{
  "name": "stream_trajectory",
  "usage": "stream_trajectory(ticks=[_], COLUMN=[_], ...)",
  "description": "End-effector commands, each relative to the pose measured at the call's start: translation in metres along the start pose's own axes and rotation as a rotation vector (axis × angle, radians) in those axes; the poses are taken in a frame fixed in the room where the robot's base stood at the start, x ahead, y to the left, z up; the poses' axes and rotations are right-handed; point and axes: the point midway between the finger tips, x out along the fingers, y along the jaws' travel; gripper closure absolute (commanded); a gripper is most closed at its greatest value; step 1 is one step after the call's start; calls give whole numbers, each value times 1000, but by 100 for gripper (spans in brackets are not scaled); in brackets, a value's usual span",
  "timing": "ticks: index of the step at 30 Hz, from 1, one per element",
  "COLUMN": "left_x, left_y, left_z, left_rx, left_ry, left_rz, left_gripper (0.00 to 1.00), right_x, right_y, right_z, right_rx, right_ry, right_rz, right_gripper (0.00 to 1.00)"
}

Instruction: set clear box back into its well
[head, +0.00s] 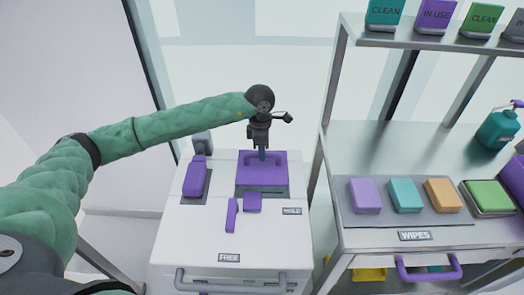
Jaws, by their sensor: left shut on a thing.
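A purple box (250,172) with a raised handle sits at the back right of the top of a white cabinet (180,232). A dark grey strip (272,190) shows along its front edge; I cannot tell how deep it sits in the well there. My left gripper (262,152) points down from above and is shut on the purple box's handle. Its fingertips partly hide the handle. I see no see-through box. My right gripper is not in view.
Purple pieces (232,215) and a purple block in a dark slot (195,178) share the cabinet top. A FREE label (229,257) is at its front. Right of it stands a metal shelf (400,150) with coloured wipes packs (404,195) and a teal bottle (498,130).

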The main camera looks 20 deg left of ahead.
Motion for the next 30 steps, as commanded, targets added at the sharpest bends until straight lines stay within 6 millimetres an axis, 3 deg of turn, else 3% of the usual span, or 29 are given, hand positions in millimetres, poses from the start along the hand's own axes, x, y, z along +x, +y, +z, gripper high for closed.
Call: stream_trajectory(ticks=[25,26,30], left_x=[1,1,1], left_y=[0,0,0], left_z=[0,0,0], left_rx=[0,0,0], left_ry=[-1,-1,-1], left_rz=[1,1,0], left_gripper=[100,79,55], right_x=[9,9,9], right_y=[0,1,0], right_z=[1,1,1], right_rx=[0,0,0], right_ry=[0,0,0], right_rz=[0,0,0], right_gripper=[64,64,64])
